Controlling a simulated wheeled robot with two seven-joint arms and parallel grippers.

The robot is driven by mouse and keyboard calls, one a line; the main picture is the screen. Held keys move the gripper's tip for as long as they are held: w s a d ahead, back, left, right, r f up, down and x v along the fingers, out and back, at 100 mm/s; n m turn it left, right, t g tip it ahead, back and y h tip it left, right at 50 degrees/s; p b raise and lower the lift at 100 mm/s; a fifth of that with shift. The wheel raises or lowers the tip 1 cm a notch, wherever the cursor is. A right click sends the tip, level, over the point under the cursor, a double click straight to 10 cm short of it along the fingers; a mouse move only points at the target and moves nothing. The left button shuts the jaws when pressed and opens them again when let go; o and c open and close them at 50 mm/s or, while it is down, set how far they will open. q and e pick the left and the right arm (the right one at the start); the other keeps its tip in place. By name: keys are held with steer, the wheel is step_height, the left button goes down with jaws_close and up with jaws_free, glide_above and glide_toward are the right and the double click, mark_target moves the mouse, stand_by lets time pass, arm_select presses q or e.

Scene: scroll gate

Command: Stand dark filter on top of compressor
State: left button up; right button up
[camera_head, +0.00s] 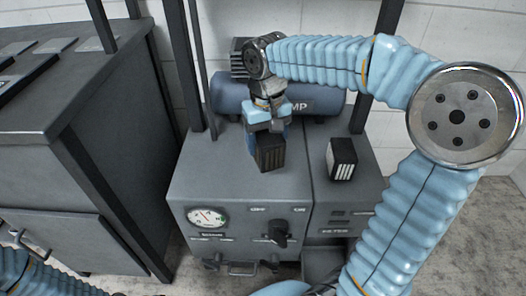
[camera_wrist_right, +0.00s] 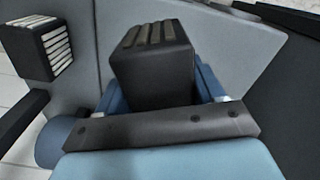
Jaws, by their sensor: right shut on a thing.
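The dark filter (camera_head: 270,153) is a black block with dark ribs. My right gripper (camera_head: 266,130) is shut on it and holds it over the front part of the grey cabinet top (camera_head: 210,168). The filter also shows between the fingers in the right wrist view (camera_wrist_right: 152,68). I cannot tell whether its lower end touches the cabinet. A blue tank (camera_head: 232,94) with partly hidden lettering ending in "MP" lies at the back of the cabinet, partly behind my right arm.
A black block with white ribs (camera_head: 342,158) stands on the cabinet's right section and also shows in the right wrist view (camera_wrist_right: 42,48). Dark posts (camera_head: 183,65) rise beside the cabinet. A gauge (camera_head: 207,218) and a knob (camera_head: 278,234) are on its front. A dark bench (camera_head: 80,105) stands left.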

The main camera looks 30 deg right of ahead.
steer(key=w+f, duration=0.2)
steer(key=w+d+f, duration=0.1)
steer(key=w+f, duration=0.1)
steer(key=f, duration=0.1)
steer(key=shift+w+f, duration=0.2)
steer(key=shift+f, duration=0.8)
steer(key=shift+w+f, duration=0.15)
steer(key=shift+f, duration=0.8)
steer(key=shift+f+b, duration=0.15)
steer(key=shift+b, duration=0.2)
steer(key=o, duration=1.1)
steer(key=shift+r, duration=0.45)
step_height(320, 180, up, 12)
steer(key=shift+f+p, duration=0.25)
steer(key=shift+p, duration=0.55)
